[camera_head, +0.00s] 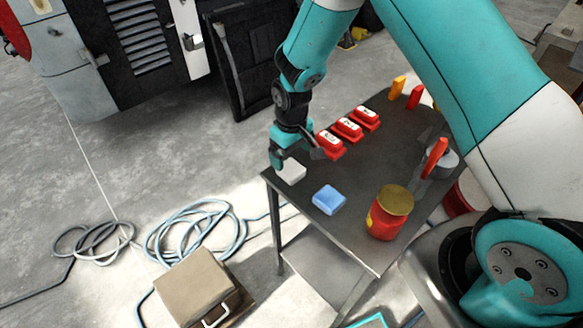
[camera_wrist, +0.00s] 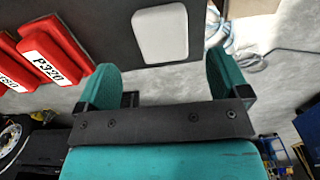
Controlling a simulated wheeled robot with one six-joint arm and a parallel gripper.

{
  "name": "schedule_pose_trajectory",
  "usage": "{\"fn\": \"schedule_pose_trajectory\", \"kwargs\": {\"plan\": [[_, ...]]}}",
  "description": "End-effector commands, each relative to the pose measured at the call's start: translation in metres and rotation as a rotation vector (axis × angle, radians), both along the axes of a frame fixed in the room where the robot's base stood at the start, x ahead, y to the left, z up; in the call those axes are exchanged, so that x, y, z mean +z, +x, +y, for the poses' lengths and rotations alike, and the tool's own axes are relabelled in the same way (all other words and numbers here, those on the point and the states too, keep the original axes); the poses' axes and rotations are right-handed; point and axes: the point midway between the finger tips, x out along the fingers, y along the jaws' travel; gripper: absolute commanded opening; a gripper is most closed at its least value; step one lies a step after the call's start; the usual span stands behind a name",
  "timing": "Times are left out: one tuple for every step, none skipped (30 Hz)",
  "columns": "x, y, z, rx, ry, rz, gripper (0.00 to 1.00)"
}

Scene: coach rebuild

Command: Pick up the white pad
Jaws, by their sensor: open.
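The white pad (camera_head: 291,172) lies on the dark table (camera_head: 296,201) near its left corner, partly under my gripper in the head view. In the wrist view the white pad (camera_wrist: 160,34) shows whole as a rounded rectangle, ahead of the fingers and roughly between their lines. My gripper (camera_head: 293,158) is open and empty just above the pad; its two teal fingers also show in the wrist view (camera_wrist: 168,78). I cannot tell the exact height of the fingertips over the pad.
A blue pad (camera_head: 328,199) lies nearby on the table, with a red can (camera_head: 389,212) to its right. Several red labelled blocks (camera_head: 348,129) stand in a row right of my gripper; two show in the wrist view (camera_wrist: 54,55). The table edge is close to the white pad.

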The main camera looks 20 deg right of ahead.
Motion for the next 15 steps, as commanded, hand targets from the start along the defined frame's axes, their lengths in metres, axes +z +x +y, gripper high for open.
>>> {"fn": "schedule_pose_trajectory", "kwargs": {"plan": [[-0.004,0.000,0.000,0.000,0.000,0.001,0.94],[-0.006,0.000,0.000,0.000,0.000,0.001,0.94],[-0.008,0.000,0.000,0.001,0.000,0.001,0.94],[-0.009,0.000,0.001,0.001,0.000,0.000,0.94],[-0.011,0.000,0.001,0.001,0.000,0.000,0.94],[-0.014,0.000,0.001,0.001,0.000,0.001,0.94],[-0.017,0.000,0.001,0.001,0.001,0.001,0.94],[-0.020,-0.001,0.002,0.001,0.000,0.002,0.94],[-0.026,-0.001,0.002,0.001,-0.001,0.004,0.94],[-0.030,-0.001,0.002,0.001,0.000,0.003,0.94],[-0.035,-0.001,0.003,0.001,0.000,0.003,0.94],[-0.041,-0.001,0.003,0.001,-0.001,0.004,0.94],[-0.046,-0.001,0.003,0.000,0.000,0.002,0.94],[-0.050,-0.001,0.003,0.000,0.000,0.002,0.94],[-0.054,0.000,0.003,0.000,0.000,0.001,0.94]]}}
